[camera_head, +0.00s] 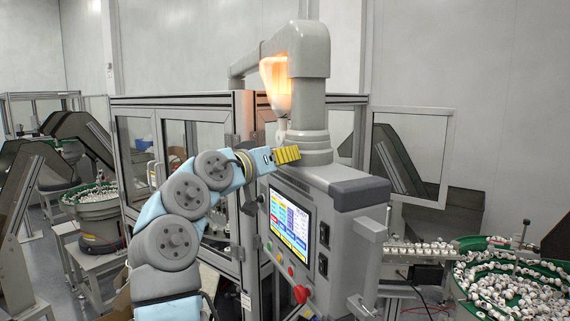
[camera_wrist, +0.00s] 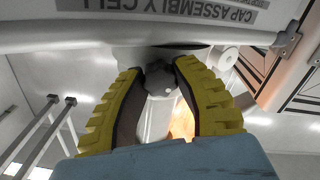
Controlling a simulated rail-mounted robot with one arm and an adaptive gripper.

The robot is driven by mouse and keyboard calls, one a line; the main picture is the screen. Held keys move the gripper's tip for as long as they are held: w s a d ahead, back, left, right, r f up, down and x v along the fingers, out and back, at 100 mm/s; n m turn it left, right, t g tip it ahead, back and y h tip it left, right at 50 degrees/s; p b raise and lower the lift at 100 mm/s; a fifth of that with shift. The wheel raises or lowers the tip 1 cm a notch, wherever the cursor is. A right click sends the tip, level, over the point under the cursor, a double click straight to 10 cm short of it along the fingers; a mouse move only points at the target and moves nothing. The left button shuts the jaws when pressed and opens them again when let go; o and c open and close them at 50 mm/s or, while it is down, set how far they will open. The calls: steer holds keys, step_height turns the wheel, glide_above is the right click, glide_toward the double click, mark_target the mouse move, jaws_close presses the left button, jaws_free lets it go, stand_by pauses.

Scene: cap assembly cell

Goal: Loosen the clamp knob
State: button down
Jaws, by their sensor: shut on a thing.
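The clamp knob (camera_wrist: 160,78) is a dark grey lobed knob. In the wrist view it sits between the tips of my gripper's two yellow ribbed fingers (camera_wrist: 158,71), below the pale mount. My gripper is shut on it. In the head view my gripper (camera_head: 287,155) reaches the left side of the grey collar (camera_head: 312,150) on top of the control panel box. The knob is hidden behind the fingers there.
The control panel (camera_head: 288,225) has a lit screen, with a red knob (camera_head: 301,294) below it. A grey overhead arm (camera_head: 309,50) and a glowing orange lamp (camera_head: 276,82) stand above. The framed enclosure (camera_head: 175,101) is behind my arm. A bowl of caps (camera_head: 510,280) is at right.

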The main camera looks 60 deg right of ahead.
steer(key=n, duration=0.4)
steer(key=shift+n+p, duration=0.3)
steer(key=shift+p, duration=0.05)
steer(key=shift+n+p, duration=0.65)
steer(key=shift+n, duration=1.25)
steer(key=shift+w, duration=0.1)
steer(key=c, duration=0.7)
jaws_free()
steer(key=w+a, duration=0.2)
steer(key=a, duration=0.9)
steer(key=shift+a, duration=0.4)
